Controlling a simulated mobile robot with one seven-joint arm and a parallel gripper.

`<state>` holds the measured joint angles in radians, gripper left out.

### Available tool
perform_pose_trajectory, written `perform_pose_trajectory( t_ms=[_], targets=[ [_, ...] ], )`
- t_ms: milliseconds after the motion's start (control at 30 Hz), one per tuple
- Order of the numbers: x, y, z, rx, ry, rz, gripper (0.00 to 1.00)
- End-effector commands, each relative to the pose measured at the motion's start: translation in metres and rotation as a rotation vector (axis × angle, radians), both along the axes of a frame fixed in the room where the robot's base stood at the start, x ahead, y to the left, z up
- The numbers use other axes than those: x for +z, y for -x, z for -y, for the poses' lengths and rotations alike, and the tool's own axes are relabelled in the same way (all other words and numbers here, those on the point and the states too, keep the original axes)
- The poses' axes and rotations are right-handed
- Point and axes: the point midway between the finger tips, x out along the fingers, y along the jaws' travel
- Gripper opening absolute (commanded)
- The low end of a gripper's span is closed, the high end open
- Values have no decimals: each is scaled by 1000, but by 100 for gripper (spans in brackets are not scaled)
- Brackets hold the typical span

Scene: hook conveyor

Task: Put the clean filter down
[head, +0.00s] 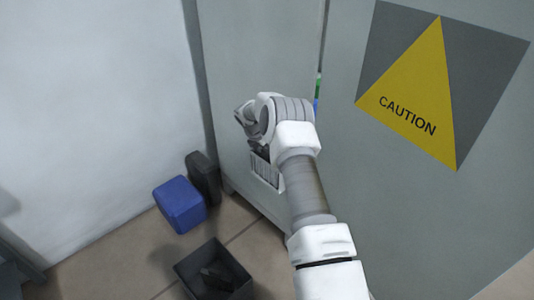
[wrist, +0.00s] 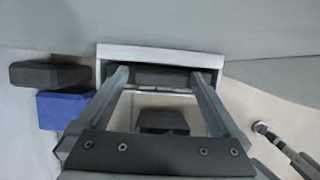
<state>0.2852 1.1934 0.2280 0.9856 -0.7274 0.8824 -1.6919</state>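My gripper (wrist: 160,76) is in front of the lower part of the grey cabinet. Its two fingers are well apart, with a pale-rimmed, dark-centred part between their tips that I take for the clean filter (wrist: 160,52). The filter looks held clear of the floor, close to the cabinet. In the head view a white slatted part, apparently the filter (head: 267,171), shows just below my gripper (head: 258,150). My wrist partly hides the fingers there, and the contact is hard to see.
A blue box (head: 180,204) and a black box (head: 204,178) stand on the floor left of the cabinet (head: 262,60). An open dark bin (head: 236,257) with a black item (head: 216,277) inside stands in front. Bare floor lies around them. A yellow caution sign (head: 425,85) is at right.

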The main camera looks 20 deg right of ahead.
Motion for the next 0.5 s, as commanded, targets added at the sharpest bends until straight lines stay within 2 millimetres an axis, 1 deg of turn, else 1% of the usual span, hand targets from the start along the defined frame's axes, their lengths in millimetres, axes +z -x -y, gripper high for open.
perform_pose_trajectory(
  t_ms=[133,233,367,500],
  targets=[
    [3,0,0,0,0,0,100],
    [13,0,-3,1,1,1,100],
    [36,3,-11,3,2,2,100],
    [66,7,-23,2,0,3,100]
  ],
)
